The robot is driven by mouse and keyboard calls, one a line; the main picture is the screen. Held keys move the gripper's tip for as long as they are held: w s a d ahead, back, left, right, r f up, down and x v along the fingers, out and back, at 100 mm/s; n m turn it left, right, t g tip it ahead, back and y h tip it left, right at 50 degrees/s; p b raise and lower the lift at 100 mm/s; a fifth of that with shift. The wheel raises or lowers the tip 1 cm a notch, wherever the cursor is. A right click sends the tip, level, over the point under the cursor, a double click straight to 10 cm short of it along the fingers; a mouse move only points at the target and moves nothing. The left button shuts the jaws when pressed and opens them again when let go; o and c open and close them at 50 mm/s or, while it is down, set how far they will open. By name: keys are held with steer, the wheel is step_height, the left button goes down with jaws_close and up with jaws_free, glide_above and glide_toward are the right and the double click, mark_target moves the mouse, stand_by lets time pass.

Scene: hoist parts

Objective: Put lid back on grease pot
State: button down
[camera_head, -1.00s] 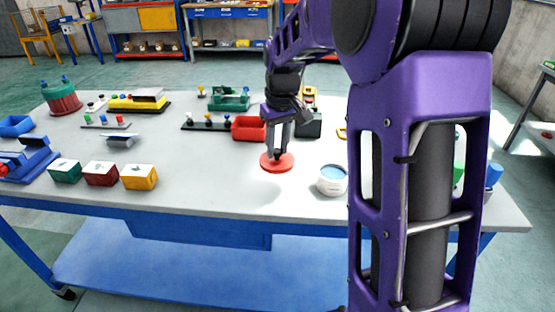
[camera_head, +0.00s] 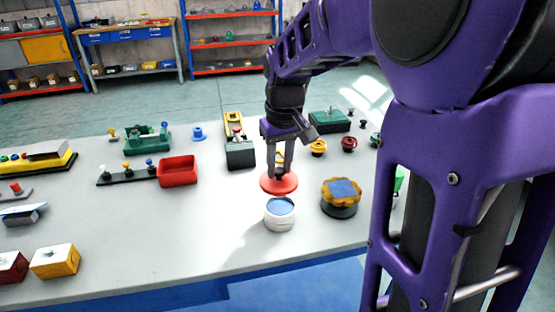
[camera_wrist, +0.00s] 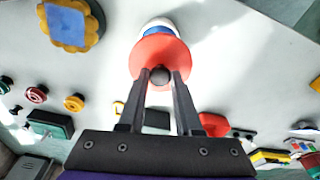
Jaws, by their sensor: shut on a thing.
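The grease pot (camera_head: 280,217) is a small white pot with blue contents, standing uncovered on the table. The lid (camera_head: 267,186) is a red disc with a dark knob. My gripper (camera_head: 279,174) points down and is shut on the lid's knob, holding the lid just behind and above the pot in the head view. In the wrist view the lid (camera_wrist: 160,60) hangs flat from the fingertips (camera_wrist: 160,76). It partly covers the pot (camera_wrist: 159,27), whose white and blue edge shows beyond it.
On the grey table (camera_head: 130,245), a yellow scalloped part with a blue top (camera_head: 342,192) stands right of the pot. A red bin (camera_head: 178,171) is to the left, and a dark and yellow block (camera_head: 240,155) is behind. The front left of the pot is clear.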

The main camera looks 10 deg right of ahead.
mark_target(282, 180)
steer(key=shift+d+f, duration=0.1)
steer(key=shift+d, duration=0.1)
step_height(282, 180, down, 4)
steer(key=b, duration=0.3)
steer(key=shift+b, duration=0.4)
steer(key=shift+f+b, duration=0.45)
steer(key=shift+f, duration=0.65)
steer(key=shift+f+p, duration=0.15)
steer(key=shift+p, duration=0.2)
stand_by(1.3)
steer(key=c, duration=0.5)
jaws_free()
steer(key=shift+o, duration=0.3)
